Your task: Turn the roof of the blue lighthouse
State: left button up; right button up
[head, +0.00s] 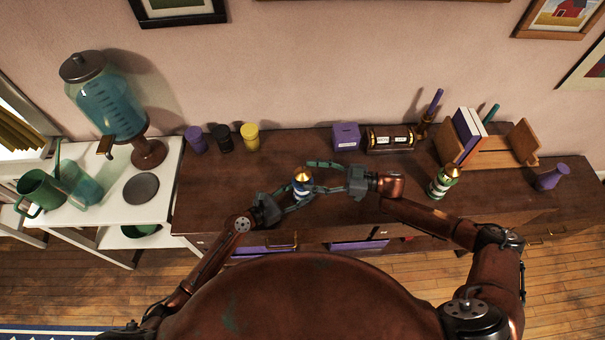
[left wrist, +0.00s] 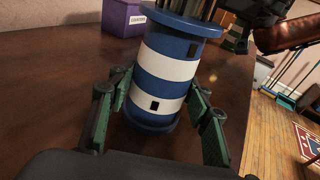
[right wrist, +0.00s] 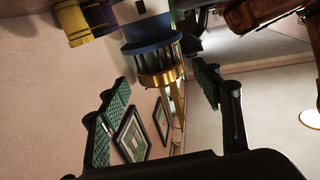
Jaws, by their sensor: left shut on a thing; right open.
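The blue lighthouse (head: 301,188) stands on the brown cabinet top, with blue and white bands and a gold roof (head: 302,174). My left gripper (head: 293,197) is shut on its lower body. In the left wrist view the fingers press on both sides of the striped tower (left wrist: 165,70), and the roof is out of frame. My right gripper (head: 322,177) is open at roof height, coming from the right. In the right wrist view the gold roof (right wrist: 160,78) shows upside down between its spread fingers, with a gap to at least one.
A green and white lighthouse (head: 443,181) stands to the right, near my right arm. A purple box (head: 345,136), a dark cylinder device (head: 390,138) and a wooden book holder (head: 490,150) line the back. Purple, black and yellow jars (head: 223,138) stand back left.

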aim_at(302, 174)
jog(key=shift+w+a, duration=0.15)
jog(key=shift+a, duration=0.7)
jog(key=shift+w+a, duration=0.15)
jog(key=shift+a, duration=0.7)
jog(key=shift+c, duration=0.4)
jog(key=c, duration=1.1)
jog(key=shift+m+t, duration=0.4)
jog(key=m+t+h, duration=0.1)
jog(key=t, duration=0.1)
jog(key=m+t+h, duration=0.1)
jog(key=m+t, duration=0.1)
jog(key=t, duration=0.1)
jog(key=shift+s+a+m+t, duration=0.15)
jog(key=shift+m+t, duration=0.15)
jog(key=m+t+h, duration=0.3)
jog(key=t, duration=0.1)
jog(key=shift+h, duration=0.3)
jog(key=shift+r+m+t+h, duration=0.1)
jog(key=shift+m+t+h, duration=1.2)
jog(key=shift+m+h, duration=0.65)
jog(key=shift+w+h, duration=0.2)
jog(key=shift+h, duration=0.45)
